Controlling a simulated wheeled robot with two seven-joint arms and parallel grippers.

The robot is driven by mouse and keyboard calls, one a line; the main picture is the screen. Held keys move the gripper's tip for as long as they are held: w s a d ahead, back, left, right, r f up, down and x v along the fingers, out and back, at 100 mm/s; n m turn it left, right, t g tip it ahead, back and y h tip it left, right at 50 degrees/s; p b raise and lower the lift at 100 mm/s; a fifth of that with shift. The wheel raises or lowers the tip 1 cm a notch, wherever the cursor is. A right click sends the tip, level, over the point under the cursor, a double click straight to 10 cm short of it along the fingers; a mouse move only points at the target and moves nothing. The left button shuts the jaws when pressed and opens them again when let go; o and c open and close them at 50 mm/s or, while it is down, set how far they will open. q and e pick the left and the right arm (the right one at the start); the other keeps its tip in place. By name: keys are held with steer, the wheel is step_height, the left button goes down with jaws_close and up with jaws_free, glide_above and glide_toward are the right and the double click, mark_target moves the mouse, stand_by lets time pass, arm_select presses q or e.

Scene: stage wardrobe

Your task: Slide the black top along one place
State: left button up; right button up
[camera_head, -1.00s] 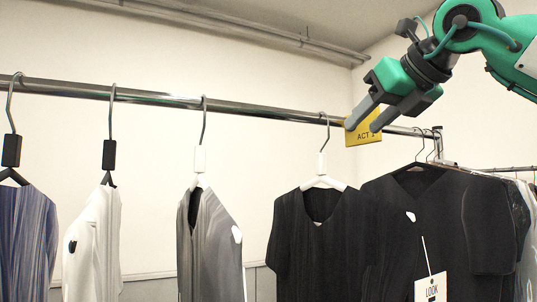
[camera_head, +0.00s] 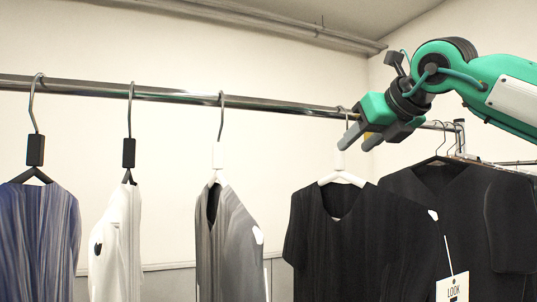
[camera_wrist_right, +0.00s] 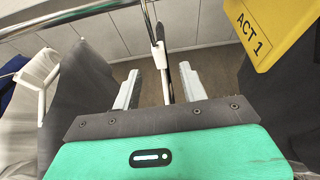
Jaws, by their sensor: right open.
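The black top (camera_head: 345,245) hangs from the rail on a white hanger (camera_head: 342,178), second from the right among the near garments. My right gripper (camera_head: 356,143) is open at the neck of that hanger, just below the rail. In the wrist view its two fingers (camera_wrist_right: 160,88) stand on either side of the hanger's white block (camera_wrist_right: 158,55), and a gap shows at each side. In the head view the fingers partly cover the hook. My left gripper is not in view.
The metal rail (camera_head: 180,95) carries a grey top (camera_head: 228,245), a white top (camera_head: 122,245) and a striped blue top (camera_head: 40,235) to the left. Another black top (camera_head: 465,215) hangs close on the right. A yellow ACT 1 sign (camera_wrist_right: 262,30) is right beside my gripper.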

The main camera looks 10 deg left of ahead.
mark_target(340, 158)
steer(key=shift+p+x, duration=1.35)
steer(key=shift+x, duration=2)
steer(key=shift+a+f, duration=0.2)
steer(key=shift+a, duration=0.05)
steer(key=s+a+b, duration=0.6)
steer(key=s+a, duration=0.2)
steer(key=a, duration=0.3)
steer(key=shift+s+a, duration=0.2)
steer(key=shift+a, duration=0.05)
steer(key=shift+d+r, duration=0.1)
steer(key=shift+r, duration=0.05)
